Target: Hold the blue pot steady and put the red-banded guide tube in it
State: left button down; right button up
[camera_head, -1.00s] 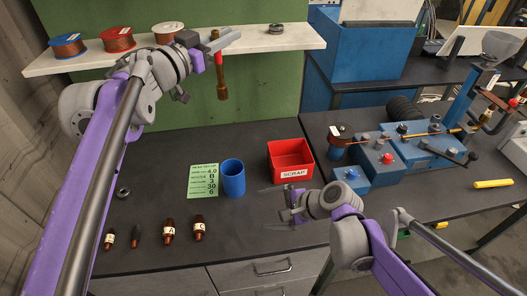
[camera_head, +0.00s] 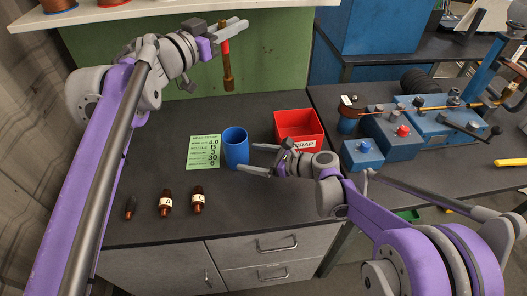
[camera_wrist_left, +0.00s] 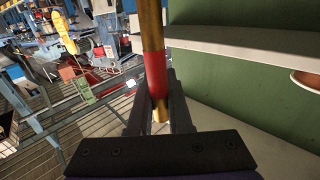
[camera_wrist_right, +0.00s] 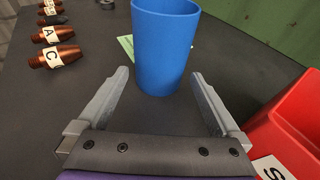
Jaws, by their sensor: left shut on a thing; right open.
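The blue pot (camera_head: 236,148) stands upright on the dark bench; it also shows in the right wrist view (camera_wrist_right: 164,45). My right gripper (camera_head: 262,158) is open and low beside the pot, in front and to its right. In the right wrist view its two fingers point at the pot, one on each side of its near base, with nothing between them. My left gripper (camera_head: 224,38) is shut on the red-banded guide tube (camera_head: 228,70) and holds it hanging upright, high above the bench behind the pot. The left wrist view shows the fingers at the red band (camera_wrist_left: 155,75).
A red scrap bin (camera_head: 299,130) stands close right of the pot. A green card (camera_head: 203,152) lies left of it. A white shelf (camera_head: 110,12) runs behind. A blue machine (camera_head: 440,128) is at right.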

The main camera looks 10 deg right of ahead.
aim_at(247, 157)
pick_arm(q)
jog(key=shift+w+f+b, duration=0.1)
jog(key=shift+f+b, duration=0.4)
jog(key=shift+f, duration=0.25)
pick_arm(e)
jog(key=shift+x, duration=2.45)
jog(key=c, duration=0.6)
pick_arm(q)
notch_tip(247, 157, down, 25)
pick_arm(e)
jog(key=shift+c, duration=0.2)
